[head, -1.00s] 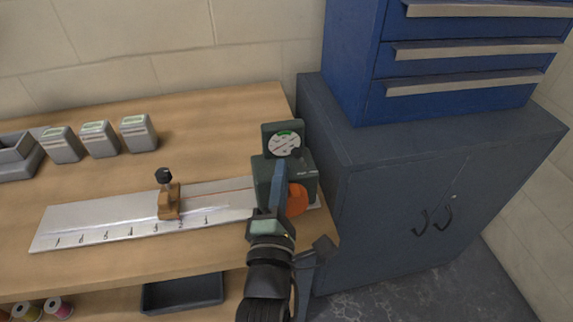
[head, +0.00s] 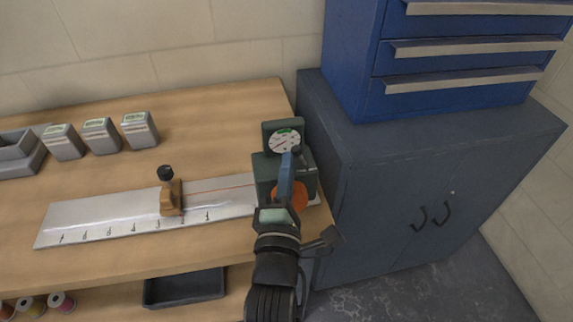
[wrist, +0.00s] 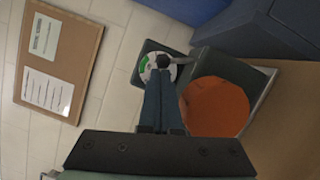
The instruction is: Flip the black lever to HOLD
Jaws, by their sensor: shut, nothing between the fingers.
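The dark green device (head: 264,172) stands at the right end of the bench, with a round dial (head: 284,143) on top and an orange disc on its front. The black lever's knob (head: 297,150) shows just below the dial. My gripper (head: 289,158) is shut and empty, its blue fingertips right at the knob. In the wrist view, the knob (wrist: 163,61) sits just beyond the closed fingertips (wrist: 162,76), in front of the dial. The orange disc (wrist: 214,106) is to their right. I cannot tell whether the tips touch the knob, and no HOLD marking is legible.
A long metal scale (head: 110,220) carries a brown slider block (head: 171,197) with its own black knob. Several grey boxes (head: 101,136) stand behind it. A dark blue-grey cabinet (head: 420,150) is close on the right. A cork board (wrist: 60,58) hangs on the wall.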

